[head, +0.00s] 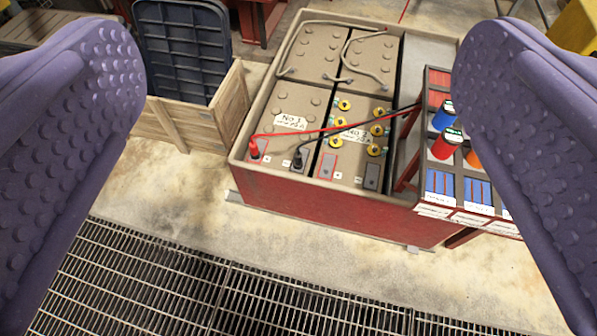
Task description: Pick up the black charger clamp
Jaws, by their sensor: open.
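The black charger clamp (299,158) stands on top of the beige battery (290,100), near its front edge. A black cable runs from it to the right, toward the rack. A red clamp (254,148) with a red cable sits to its left on the same battery. My gripper (305,110) is open, with its two purple studded fingers wide apart at the left and right of the picture. Nothing is between the fingers up close; the battery and both clamps are seen farther off, through the gap.
The batteries sit in a red tray (330,210). A rack (455,190) with red and blue canisters adjoins it at right. A wooden crate (185,125) holding a dark ribbed panel (185,50) stands at left. Metal floor grating (210,290) and bare concrete lie in front.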

